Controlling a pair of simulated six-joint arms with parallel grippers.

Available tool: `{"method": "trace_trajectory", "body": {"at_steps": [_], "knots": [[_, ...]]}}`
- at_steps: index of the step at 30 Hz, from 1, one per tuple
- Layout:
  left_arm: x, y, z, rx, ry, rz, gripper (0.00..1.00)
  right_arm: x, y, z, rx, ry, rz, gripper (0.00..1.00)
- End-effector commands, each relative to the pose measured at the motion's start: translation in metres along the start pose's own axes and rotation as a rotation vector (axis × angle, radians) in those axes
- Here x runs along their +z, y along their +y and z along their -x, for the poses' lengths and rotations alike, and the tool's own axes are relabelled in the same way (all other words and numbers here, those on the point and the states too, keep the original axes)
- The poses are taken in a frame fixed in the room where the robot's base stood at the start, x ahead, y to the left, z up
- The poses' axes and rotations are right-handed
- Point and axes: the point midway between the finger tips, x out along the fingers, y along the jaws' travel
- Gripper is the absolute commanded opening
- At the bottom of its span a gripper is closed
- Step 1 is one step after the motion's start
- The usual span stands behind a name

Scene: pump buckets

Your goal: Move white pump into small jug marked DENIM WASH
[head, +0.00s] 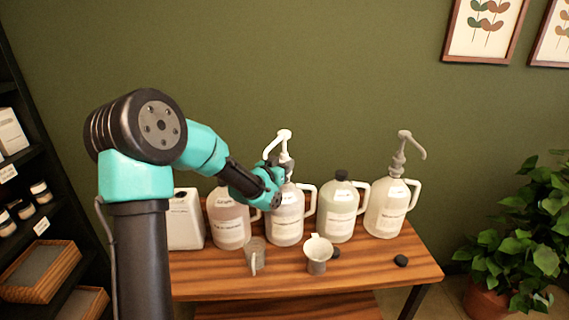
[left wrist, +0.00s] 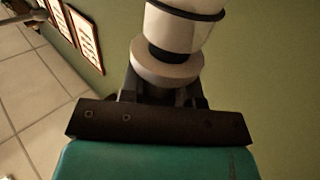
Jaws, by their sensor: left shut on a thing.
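The white pump (head: 284,137) stands upright above the second jug from the left (head: 287,222). My left gripper (head: 279,174) is shut on the pump at its collar, and hides where the pump meets the jug's neck. I cannot tell whether it is seated or raised. In the left wrist view the pump's pale collar (left wrist: 168,70) sits between the fingers of my left gripper (left wrist: 165,96). The jug labels are too small to read, so I cannot tell which is DENIM WASH. My right gripper is not in view.
On the wooden table (head: 375,277) also stand a white canister (head: 186,222), a pinkish jug (head: 228,222), a black-capped jug (head: 340,215) and a jug with a grey pump (head: 398,158). Two small cups (head: 318,262) and loose black caps (head: 401,260) lie in front.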

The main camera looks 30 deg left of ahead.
Motion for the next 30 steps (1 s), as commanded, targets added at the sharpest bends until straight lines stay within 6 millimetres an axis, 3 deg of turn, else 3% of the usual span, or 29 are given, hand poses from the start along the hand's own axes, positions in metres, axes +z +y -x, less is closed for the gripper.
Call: {"method": "trace_trajectory", "body": {"at_steps": [30], "knots": [[0.0046,-0.0005,-0.0002,0.0,0.0,0.0,0.06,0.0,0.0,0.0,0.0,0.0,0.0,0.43]]}}
